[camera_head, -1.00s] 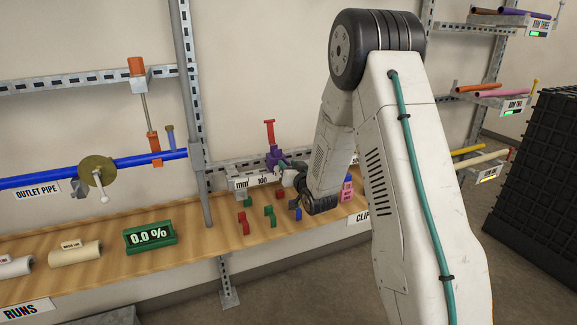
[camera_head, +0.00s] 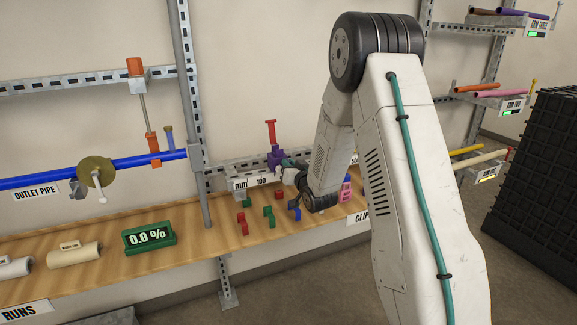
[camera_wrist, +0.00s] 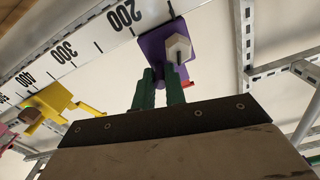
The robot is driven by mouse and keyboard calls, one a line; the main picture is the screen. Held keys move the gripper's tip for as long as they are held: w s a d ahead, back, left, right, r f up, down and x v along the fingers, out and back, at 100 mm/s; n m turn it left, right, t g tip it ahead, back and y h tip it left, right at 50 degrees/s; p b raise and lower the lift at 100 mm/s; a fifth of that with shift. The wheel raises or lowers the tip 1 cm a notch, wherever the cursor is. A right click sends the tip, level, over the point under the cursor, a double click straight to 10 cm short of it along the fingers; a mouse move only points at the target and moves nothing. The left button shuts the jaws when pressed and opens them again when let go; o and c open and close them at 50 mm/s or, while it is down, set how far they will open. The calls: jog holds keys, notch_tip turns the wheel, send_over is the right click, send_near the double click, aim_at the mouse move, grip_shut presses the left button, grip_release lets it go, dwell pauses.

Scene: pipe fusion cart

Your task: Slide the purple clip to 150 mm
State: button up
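The purple clip (camera_head: 277,157) sits on the white millimetre scale rail (camera_head: 240,184), right of the 100 label in the head view. In the wrist view the purple clip (camera_wrist: 155,46) stands just right of the 200 label, on its lower-number side; its exact reading cannot be told. A pale knob (camera_wrist: 178,47) is on its face. My gripper (camera_wrist: 160,80) has its two green fingers close together at the clip, with purple showing between them; they seem closed on it. In the head view my forearm hides part of the rail.
A yellow clip (camera_wrist: 55,103) is further along the scale, near 300 to 400, with a pink clip (camera_wrist: 8,138) beyond it. A red upright piece (camera_head: 271,132) stands behind the purple clip. Small red, green and blue blocks (camera_head: 268,212) lie on the wooden bench below.

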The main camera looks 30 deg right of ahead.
jog(key=o, duration=0.4)
jog(key=s, duration=0.5)
jog(key=s+a, duration=0.1)
jog(key=s, duration=0.1)
jog(key=shift+s, duration=0.35)
